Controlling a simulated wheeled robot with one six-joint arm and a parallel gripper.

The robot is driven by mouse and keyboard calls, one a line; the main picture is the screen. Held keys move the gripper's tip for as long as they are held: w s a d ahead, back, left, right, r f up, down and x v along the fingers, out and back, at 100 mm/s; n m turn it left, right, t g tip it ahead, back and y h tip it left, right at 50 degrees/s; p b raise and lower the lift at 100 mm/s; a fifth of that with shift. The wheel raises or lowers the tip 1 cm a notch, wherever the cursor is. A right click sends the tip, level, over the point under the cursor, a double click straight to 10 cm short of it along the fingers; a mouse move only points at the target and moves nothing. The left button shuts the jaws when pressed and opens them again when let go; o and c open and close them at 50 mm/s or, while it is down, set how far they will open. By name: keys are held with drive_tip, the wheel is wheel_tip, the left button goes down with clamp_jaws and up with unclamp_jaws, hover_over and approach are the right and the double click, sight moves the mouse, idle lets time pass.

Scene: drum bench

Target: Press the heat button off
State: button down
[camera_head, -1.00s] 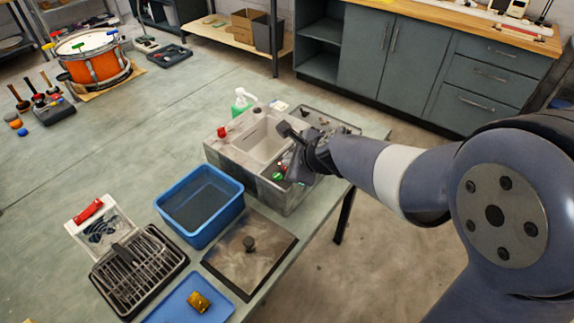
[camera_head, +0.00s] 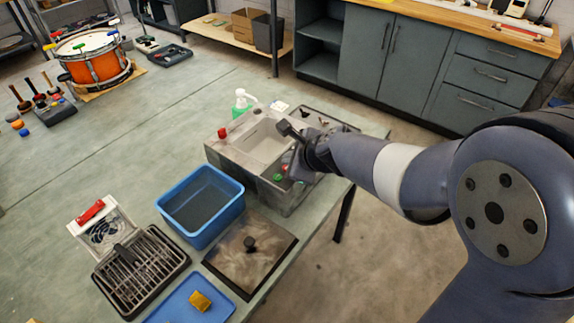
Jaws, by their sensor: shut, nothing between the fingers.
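A grey sink-like unit (camera_head: 237,153) with a pale basin stands at the back of the bench. A small green button (camera_head: 277,177) shows on its right front part, with a small red spot just above it. I cannot tell which of these is the heat button. A red knob-like piece (camera_head: 222,132) sits at the unit's left edge. My gripper (camera_head: 292,170) is shut and empty, over the right part of the unit, close beside the green button. My wrist hides part of the panel, and I cannot tell whether the fingers touch anything.
A blue tub (camera_head: 200,203), a dark plate with a knob (camera_head: 250,244), a black rack (camera_head: 140,268) and a blue tray (camera_head: 178,307) lie in front. A green bottle (camera_head: 241,101) stands behind the unit. An orange drum (camera_head: 92,65) is at the far left.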

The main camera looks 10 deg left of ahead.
wheel_tip(320, 180, up, 6)
drive_tip(key=p, duration=0.5)
drive_tip(key=shift+p, duration=0.4)
idle(0.7)
